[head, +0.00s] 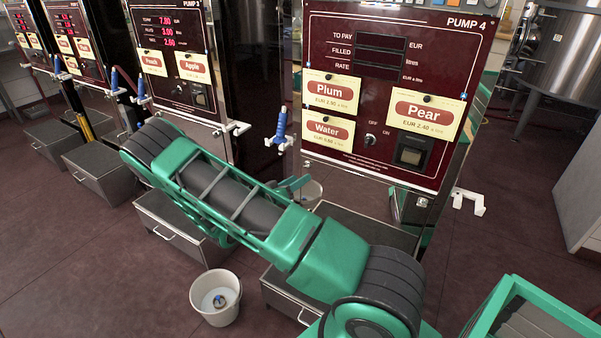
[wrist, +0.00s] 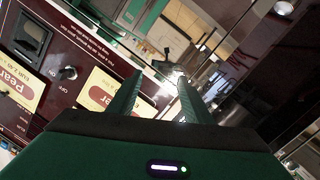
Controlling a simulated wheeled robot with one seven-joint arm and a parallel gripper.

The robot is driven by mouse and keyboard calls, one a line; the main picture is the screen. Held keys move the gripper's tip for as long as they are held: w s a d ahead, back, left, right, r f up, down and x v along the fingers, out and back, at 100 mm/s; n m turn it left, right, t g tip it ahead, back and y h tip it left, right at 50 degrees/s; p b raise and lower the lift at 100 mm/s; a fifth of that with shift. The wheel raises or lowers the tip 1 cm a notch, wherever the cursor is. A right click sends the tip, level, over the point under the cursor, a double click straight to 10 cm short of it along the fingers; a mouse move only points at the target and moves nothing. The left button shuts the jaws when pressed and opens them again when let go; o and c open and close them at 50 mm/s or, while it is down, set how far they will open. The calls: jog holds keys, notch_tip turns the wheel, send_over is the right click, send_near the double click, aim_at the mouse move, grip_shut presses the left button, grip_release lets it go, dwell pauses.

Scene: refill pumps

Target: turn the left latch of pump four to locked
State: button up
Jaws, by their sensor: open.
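Pump four (head: 395,90) stands at the right in the head view, with a dark red panel and Plum, Water and Pear labels. My gripper (head: 292,184) is at its lower left side, largely hidden behind my arm. In the wrist view, which shows the panel upside down, my gripper (wrist: 160,88) is open and nothing shows between its fingers. A small dark fitting, seemingly the left latch (wrist: 168,64), is just beyond the fingertips at the panel's corner. I cannot tell whether it touches them or how it is turned.
A blue-handled nozzle (head: 281,124) hangs at pump four's left side, close to my gripper. A white hook (head: 469,201) sticks out at its right. A white bucket (head: 215,298) stands on the floor. Other pumps (head: 172,60) line the left.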

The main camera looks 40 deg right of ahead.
jog(key=w+d+t, duration=0.1)
jog(key=w+d, duration=0.1)
jog(key=w+d+f+n, duration=0.1)
jog(key=w+d, duration=0.1)
jog(key=d, duration=0.1)
jog(key=w+d+f+t, duration=0.1)
jog(key=w+d, duration=0.1)
jog(key=d, duration=0.1)
jog(key=shift+d+f+n+t+h, duration=0.1)
jog(key=shift+f+n+t+h, duration=0.15)
jog(key=shift+n+t+h, duration=0.05)
dwell(0.3)
